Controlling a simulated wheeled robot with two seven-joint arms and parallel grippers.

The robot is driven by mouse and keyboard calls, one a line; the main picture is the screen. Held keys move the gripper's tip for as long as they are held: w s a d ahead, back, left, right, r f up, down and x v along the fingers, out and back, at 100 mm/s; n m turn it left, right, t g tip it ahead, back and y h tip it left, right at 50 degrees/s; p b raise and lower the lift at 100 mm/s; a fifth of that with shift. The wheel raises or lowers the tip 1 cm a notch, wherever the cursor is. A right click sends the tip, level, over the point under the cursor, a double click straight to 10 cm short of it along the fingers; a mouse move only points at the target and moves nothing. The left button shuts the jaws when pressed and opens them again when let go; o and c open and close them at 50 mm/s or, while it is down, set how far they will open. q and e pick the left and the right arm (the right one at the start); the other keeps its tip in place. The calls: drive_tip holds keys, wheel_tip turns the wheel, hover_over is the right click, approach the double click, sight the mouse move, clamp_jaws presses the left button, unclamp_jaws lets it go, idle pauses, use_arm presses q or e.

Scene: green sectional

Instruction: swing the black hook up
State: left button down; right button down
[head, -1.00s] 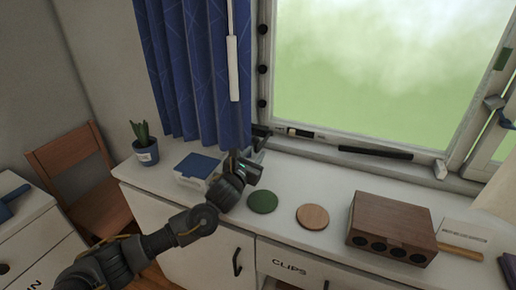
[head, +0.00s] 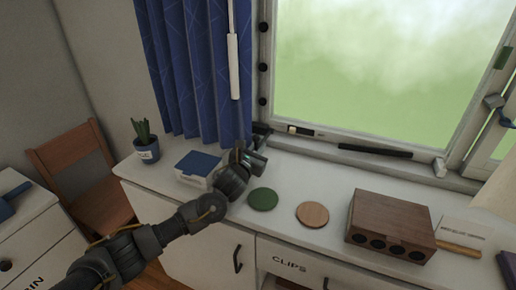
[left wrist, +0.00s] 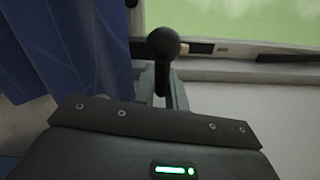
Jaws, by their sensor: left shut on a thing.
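The black hook (left wrist: 163,46) shows in the left wrist view as a dark stem with a round ball end standing up between my fingers. My left gripper (left wrist: 160,92) is shut on its lower stem, which the fingers partly hide. In the head view my left gripper (head: 257,160) is at the back of the white counter, below the lower left corner of the window. The hook is too small and too covered by the gripper to make out clearly there. My right gripper is not in view.
A blue curtain (head: 195,75) hangs close behind and left of the gripper. A blue-lidded box (head: 198,166) stands left of it. A green disc (head: 263,199), a tan disc (head: 312,215) and a brown wooden box (head: 390,222) lie to the right on the counter (head: 330,182).

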sight(260, 144)
use_arm(q)
drive_tip(key=r+g+p, duration=0.1)
drive_tip(key=r+p, duration=0.1)
drive_tip(key=p, duration=0.2)
drive_tip(key=w+r+g+y+p, duration=0.1)
drive_tip(key=r+g+p, duration=0.1)
drive_tip(key=p, duration=0.3)
drive_tip(key=r+g+p, duration=0.2)
drive_tip(key=p, duration=0.3)
drive_tip(key=shift+w+d+r+y, duration=0.1)
drive_tip(key=shift+w+d+y, duration=0.1)
drive_tip(key=shift+y, duration=0.2)
drive_tip(key=shift+w+d+r+g+p, duration=0.1)
drive_tip(key=shift+w+r+g+p, duration=0.25)
drive_tip(key=shift+g+p, duration=0.75)
